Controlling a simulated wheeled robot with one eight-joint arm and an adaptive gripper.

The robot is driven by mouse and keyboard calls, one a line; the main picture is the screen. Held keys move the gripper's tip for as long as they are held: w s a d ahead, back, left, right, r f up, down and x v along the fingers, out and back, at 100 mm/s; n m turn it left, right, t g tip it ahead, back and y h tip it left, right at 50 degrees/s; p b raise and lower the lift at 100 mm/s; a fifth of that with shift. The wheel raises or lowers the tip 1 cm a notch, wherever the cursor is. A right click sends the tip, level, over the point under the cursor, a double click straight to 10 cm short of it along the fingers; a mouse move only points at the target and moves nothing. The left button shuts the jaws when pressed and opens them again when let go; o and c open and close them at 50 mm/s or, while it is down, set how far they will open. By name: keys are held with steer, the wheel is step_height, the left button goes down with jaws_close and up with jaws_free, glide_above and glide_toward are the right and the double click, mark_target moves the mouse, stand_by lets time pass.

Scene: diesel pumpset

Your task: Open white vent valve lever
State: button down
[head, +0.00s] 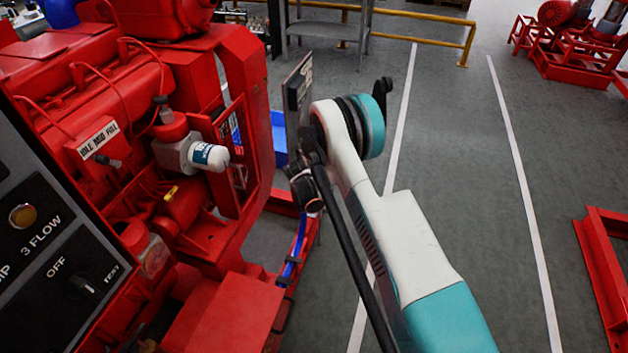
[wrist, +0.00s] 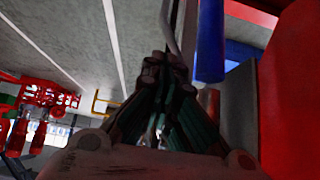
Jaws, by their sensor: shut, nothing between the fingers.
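My gripper (wrist: 164,66) is in the middle of the wrist view, with its dark fingers drawn together and nothing seen between them. In the head view the end of my arm is beside the right side of the red pumpset (head: 205,190), and I cannot make out the fingers there. I cannot clearly identify the white vent valve lever in either view. A thin pale curved bar (wrist: 172,28) shows just beyond the fingertips in the wrist view. I cannot tell whether it is the lever or whether the fingers touch it.
A blue cylinder (wrist: 210,42) is close to the right of the fingertips, with a red panel (wrist: 290,85) farther right. In the head view a control panel (head: 50,250) is at the lower left. Grey floor (head: 460,170) to the right is open, with a yellow rail (head: 430,16) behind.

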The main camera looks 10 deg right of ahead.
steer(key=shift+w+d+f, duration=0.15)
steer(key=shift+w+f, duration=0.05)
steer(key=shift+f, duration=0.25)
stand_by(0.5)
steer(key=shift+x, duration=1.8)
steer(key=shift+w+r, duration=0.1)
steer(key=shift+w, duration=0.05)
steer(key=shift+s, duration=0.3)
steer(key=s+a+r+p, duration=0.3)
steer(key=s+a, duration=0.3)
steer(key=s, duration=0.5)
steer(key=shift+a+r, duration=0.25)
steer(key=shift+a, duration=0.05)
